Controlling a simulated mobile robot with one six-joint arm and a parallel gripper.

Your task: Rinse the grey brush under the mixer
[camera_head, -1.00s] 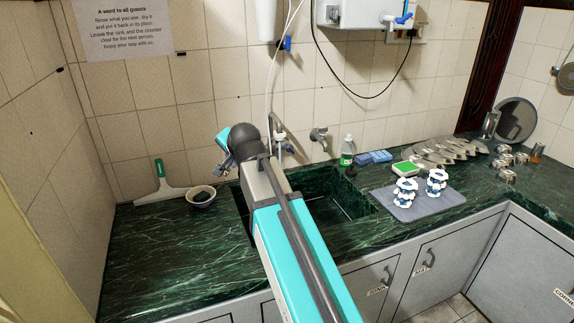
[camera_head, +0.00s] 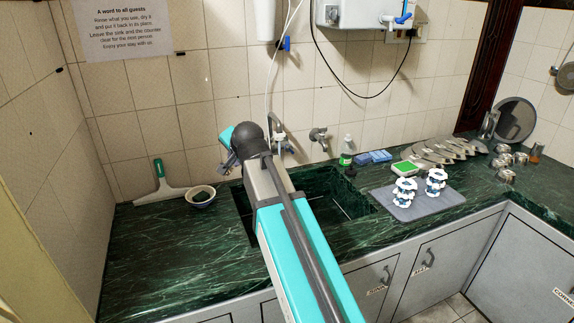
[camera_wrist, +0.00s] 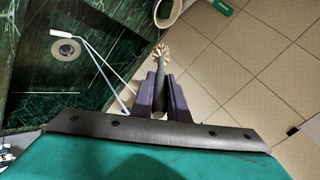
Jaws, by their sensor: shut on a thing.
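In the wrist view my gripper (camera_wrist: 161,84) is shut on the grey brush (camera_wrist: 160,54). In the head view my arm covers part of the sink and mixer (camera_head: 274,127), and the brush cannot be made out.
A bowl (camera_head: 200,196) and a squeegee (camera_head: 162,186) are on the counter left of the sink. A wall tap (camera_head: 318,139) is behind the sink. A bottle (camera_head: 346,152), sponges (camera_head: 380,156) and a grey mat (camera_head: 443,207) with blue-white items are on the right.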

